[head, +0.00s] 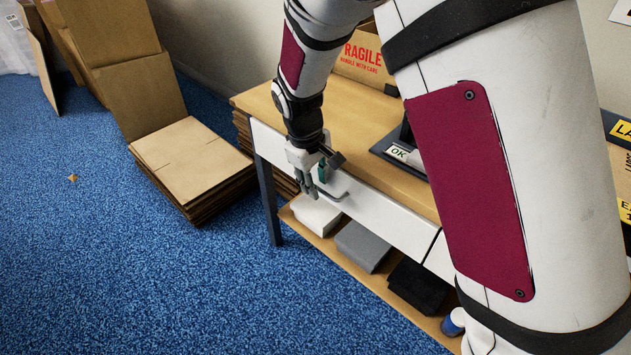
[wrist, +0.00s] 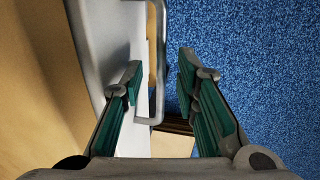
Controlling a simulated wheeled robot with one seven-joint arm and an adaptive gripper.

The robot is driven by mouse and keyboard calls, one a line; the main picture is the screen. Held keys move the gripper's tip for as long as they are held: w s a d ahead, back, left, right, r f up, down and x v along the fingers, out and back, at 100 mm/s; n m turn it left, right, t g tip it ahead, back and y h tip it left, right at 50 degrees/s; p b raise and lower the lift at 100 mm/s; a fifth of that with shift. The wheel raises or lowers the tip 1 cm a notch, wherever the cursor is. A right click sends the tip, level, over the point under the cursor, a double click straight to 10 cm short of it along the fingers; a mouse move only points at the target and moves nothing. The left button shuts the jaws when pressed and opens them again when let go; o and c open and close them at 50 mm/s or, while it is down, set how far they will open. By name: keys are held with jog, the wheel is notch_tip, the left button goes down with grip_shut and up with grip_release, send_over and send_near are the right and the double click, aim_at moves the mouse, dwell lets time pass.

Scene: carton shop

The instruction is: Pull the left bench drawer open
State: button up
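The left bench drawer has a white front (head: 390,222) that looks flush with the bench. Its grey bar handle (head: 340,196) is beside my gripper (head: 314,183) in the head view. In the wrist view the handle (wrist: 157,60) runs upright between the two green-padded fingers of my gripper (wrist: 158,78). The fingers are apart and nothing is clamped. The left finger overlaps the drawer front (wrist: 115,35), on the drawer side of the bar; the right finger is over the blue floor. I cannot tell whether either finger touches the handle.
The wooden bench top (head: 256,101) carries a FRAGILE carton (head: 360,62) and a dark tray with an OK label (head: 398,152). White, grey (head: 362,246) and black (head: 418,285) items lie on the lower shelf. Flat cartons (head: 192,160) are stacked left of the bench.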

grip_shut()
jog(key=s+a+p, duration=0.6)
jog(key=s+a, duration=1.3)
jog(key=shift+p, duration=0.35)
jog(key=shift+s, duration=0.1)
grip_release()
